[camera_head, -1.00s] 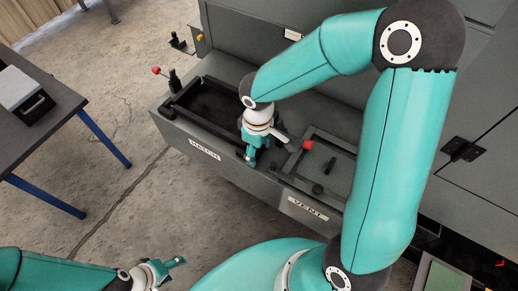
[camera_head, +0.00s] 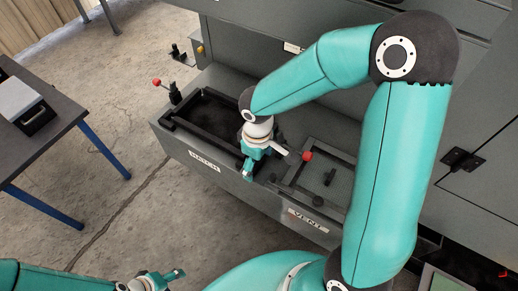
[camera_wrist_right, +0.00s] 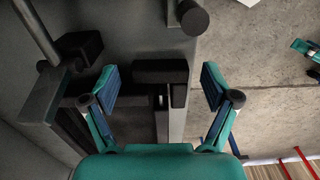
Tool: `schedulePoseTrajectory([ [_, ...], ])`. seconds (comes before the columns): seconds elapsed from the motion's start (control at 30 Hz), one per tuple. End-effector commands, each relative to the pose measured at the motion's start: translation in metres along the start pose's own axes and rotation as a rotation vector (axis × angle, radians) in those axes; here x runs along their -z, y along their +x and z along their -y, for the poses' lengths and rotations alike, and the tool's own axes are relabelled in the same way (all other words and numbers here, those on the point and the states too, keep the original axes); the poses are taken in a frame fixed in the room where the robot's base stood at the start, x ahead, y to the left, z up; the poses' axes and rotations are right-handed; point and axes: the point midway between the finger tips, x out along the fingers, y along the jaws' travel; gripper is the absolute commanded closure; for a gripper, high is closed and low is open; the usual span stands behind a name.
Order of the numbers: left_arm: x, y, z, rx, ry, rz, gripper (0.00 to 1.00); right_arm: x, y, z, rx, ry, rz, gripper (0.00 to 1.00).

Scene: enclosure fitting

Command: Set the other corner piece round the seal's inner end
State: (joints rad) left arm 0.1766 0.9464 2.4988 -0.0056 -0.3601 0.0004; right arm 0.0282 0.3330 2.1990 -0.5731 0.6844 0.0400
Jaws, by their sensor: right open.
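My right gripper (camera_head: 252,168) is at the right-hand end of the hatch opening, above its front edge. In the right wrist view the gripper (camera_wrist_right: 160,88) is open, with its fingers apart. Between and beyond the fingertips is a black block (camera_wrist_right: 160,71) with a shorter black piece below its right end, like a corner piece. I cannot tell if the fingers touch it. The black seal (camera_head: 207,143) runs round the hatch opening; its end at my right gripper is hidden in the head view. My left gripper (camera_head: 172,277) is low at the left, away from the hatch; its jaws are unclear.
A red-knobbed lever (camera_head: 157,82) stands at the hatch's left, another red knob (camera_head: 307,156) by the vent. The vent panel (camera_head: 332,162) with a dark handle is right of the hatch. A table (camera_head: 60,150) with a box stands at far left. The floor between is clear.

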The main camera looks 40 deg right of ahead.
Motion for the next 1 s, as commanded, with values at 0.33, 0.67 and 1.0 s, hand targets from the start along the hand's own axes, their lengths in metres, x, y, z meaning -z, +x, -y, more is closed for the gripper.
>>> schedulePoseTrajectory([
  [0.33,0.0,-0.006,-0.002,0.0,0.0,0.0,0.42,0.002,-0.061,-0.001,-0.003,0.0,-0.008,0.13],
  [0.67,0.0,-0.008,-0.003,0.0,0.0,0.0,0.42,0.001,-0.112,0.0,-0.001,0.0,-0.004,0.13],
  [1.0,0.0,-0.008,-0.003,0.0,0.0,0.0,0.42,0.0,-0.119,0.0,0.0,0.0,-0.001,0.13],
])
